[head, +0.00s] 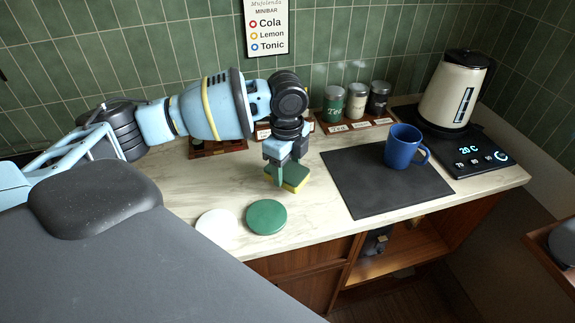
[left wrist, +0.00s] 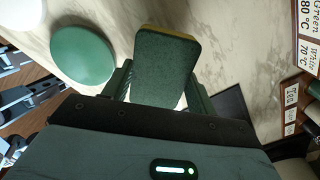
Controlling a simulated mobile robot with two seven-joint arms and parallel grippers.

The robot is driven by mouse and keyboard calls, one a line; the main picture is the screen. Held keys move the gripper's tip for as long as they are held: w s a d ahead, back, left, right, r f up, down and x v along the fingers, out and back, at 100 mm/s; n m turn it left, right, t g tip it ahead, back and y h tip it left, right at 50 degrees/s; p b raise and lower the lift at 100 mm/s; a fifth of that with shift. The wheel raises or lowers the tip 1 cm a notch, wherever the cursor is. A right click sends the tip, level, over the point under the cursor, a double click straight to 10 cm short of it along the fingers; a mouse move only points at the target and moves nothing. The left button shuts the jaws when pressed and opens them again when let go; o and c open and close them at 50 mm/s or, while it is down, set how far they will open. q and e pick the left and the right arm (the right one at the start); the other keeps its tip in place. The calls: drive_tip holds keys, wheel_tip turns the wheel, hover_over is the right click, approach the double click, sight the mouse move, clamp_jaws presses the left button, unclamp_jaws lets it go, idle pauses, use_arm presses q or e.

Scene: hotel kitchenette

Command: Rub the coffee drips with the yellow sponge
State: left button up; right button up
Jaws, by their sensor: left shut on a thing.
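The yellow sponge (head: 296,178) has a dark green scouring side facing up. My left gripper (head: 283,167) is shut on it, over the marble counter (head: 330,205), left of the dark mat. In the left wrist view the sponge (left wrist: 166,68) is between the two fingers of my left gripper (left wrist: 163,84), its green face towards the camera. I cannot tell whether its underside touches the counter. I cannot make out any coffee drips in either view; the sponge and gripper hide part of the counter.
A green disc (head: 266,217) and a white disc (head: 218,223) lie near the counter's front edge. A blue mug (head: 402,147) stands on the dark mat (head: 368,188). Canisters (head: 356,101) stand at the back, and a kettle (head: 453,90) on its black base at right.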

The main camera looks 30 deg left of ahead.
sight(304, 170)
use_arm(q)
drive_tip(key=shift+f, duration=0.25)
use_arm(e)
drive_tip(key=shift+d, duration=0.15)
use_arm(q)
drive_tip(key=shift+f, duration=0.8)
use_arm(e)
drive_tip(key=shift+s+f, duration=0.15)
drive_tip(key=shift+f, duration=0.05)
use_arm(q)
drive_tip(key=shift+w+d, duration=1.35)
drive_tip(key=shift+w, duration=0.2)
use_arm(e)
drive_tip(key=shift+s+f, duration=0.1)
